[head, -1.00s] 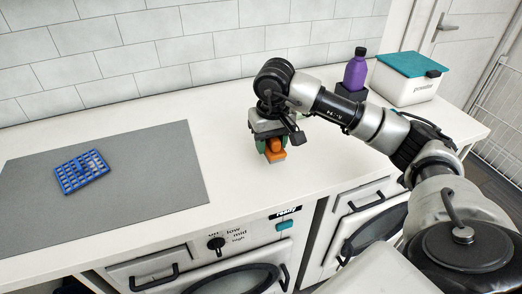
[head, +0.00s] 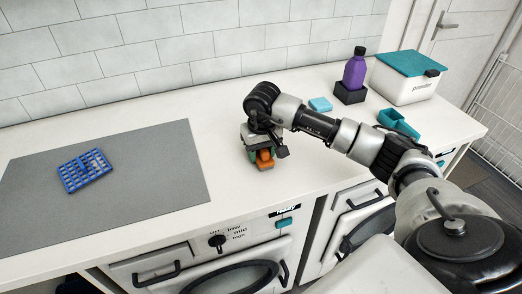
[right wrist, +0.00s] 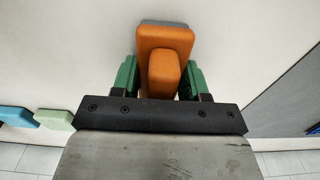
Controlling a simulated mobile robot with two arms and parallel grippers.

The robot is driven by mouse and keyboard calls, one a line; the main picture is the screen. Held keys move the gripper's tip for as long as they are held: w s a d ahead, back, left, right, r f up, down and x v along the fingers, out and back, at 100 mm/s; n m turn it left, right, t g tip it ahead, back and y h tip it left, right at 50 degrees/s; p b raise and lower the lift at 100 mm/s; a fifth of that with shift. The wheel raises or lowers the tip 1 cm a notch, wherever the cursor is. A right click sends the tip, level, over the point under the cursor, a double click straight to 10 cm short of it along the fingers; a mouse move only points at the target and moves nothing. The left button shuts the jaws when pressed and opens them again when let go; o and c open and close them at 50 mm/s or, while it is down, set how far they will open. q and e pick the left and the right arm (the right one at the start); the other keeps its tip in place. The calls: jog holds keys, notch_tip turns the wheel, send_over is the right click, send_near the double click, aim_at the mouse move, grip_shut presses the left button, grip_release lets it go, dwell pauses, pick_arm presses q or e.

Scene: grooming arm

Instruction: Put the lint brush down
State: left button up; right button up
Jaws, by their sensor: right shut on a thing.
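The orange lint brush (right wrist: 165,42) is between the green fingertips of my right gripper (right wrist: 162,80) in the right wrist view. A narrower orange block, its handle, sits between the fingers, and a wider orange body lies beyond it. In the head view the brush (head: 265,161) is below my right gripper (head: 260,152), over the white counter, right of the grey mat. I cannot tell whether its underside touches the counter. My left gripper is not in view.
The grey mat (head: 150,190) holds a blue gridded tray (head: 85,171). A light blue block (head: 320,104), a purple bottle (head: 355,70) on a black stand, a teal tray (head: 398,123) and a powder box (head: 405,85) stand right. The counter between mat and brush is clear.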

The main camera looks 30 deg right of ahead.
jog(key=o, duration=0.9)
jog(key=shift+f, duration=0.1)
jog(key=shift+r+p, duration=0.25)
jog(key=shift+p, duration=0.05)
jog(key=shift+r+b, duration=0.3)
jog(key=shift+r, duration=0.1)
jog(key=r, duration=0.3)
jog(key=r+b, duration=0.1)
jog(key=r, duration=0.7)
jog(key=shift+s+a, duration=0.1)
jog(key=shift+s, duration=0.25)
jog(key=shift+f, duration=0.1)
